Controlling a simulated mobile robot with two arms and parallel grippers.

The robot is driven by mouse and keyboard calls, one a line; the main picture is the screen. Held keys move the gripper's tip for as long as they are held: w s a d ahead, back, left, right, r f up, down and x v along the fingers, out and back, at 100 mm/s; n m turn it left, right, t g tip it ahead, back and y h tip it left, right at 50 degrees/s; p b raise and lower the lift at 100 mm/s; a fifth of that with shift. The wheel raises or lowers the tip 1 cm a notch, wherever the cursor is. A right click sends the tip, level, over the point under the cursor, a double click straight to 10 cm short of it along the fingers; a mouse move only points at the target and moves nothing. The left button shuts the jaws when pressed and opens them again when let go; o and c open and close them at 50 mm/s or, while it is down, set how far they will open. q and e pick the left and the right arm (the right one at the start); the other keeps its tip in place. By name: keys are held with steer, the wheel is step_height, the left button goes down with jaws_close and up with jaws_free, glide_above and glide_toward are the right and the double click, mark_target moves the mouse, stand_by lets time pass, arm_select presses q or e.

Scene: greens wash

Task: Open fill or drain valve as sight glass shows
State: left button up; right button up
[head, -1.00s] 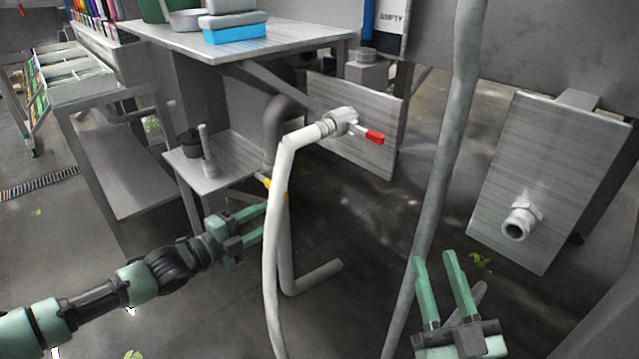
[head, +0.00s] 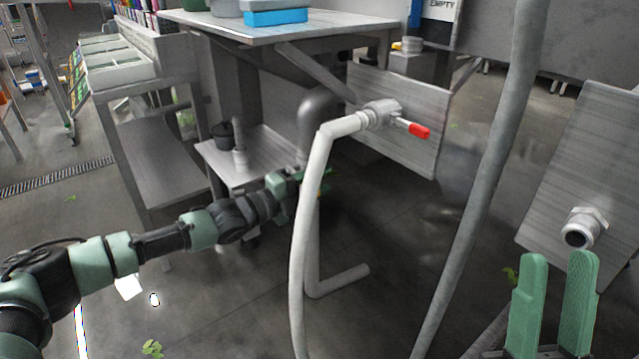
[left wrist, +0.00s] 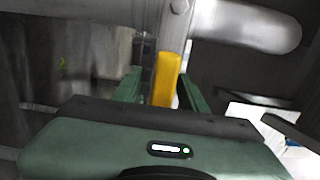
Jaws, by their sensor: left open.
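The blue sight glass (head: 415,12) with an EMPTY label (head: 440,6) is at the top, cut off by the picture's edge. A valve with a red handle (head: 419,130) sits on a metal panel, joined to a white hose (head: 308,235); its handle points right. In the left wrist view a yellow handle (left wrist: 167,80) stands by a grey pipe (left wrist: 240,22), between my left gripper's open fingers. In the head view my left gripper (head: 300,184) is behind the hose and hides the yellow handle. My right gripper (head: 555,262) is open and empty at lower right.
A grey pipe (head: 480,200) slants down through the middle right. A panel with a capless fitting (head: 583,229) stands at the right. A low shelf (head: 262,152) with a dark cup (head: 223,135) is beyond my left arm. A steel table (head: 345,24) is above.

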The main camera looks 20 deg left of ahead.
arm_select(q)
jaws_close()
steer(key=shift+f, duration=0.1)
stand_by(1.3)
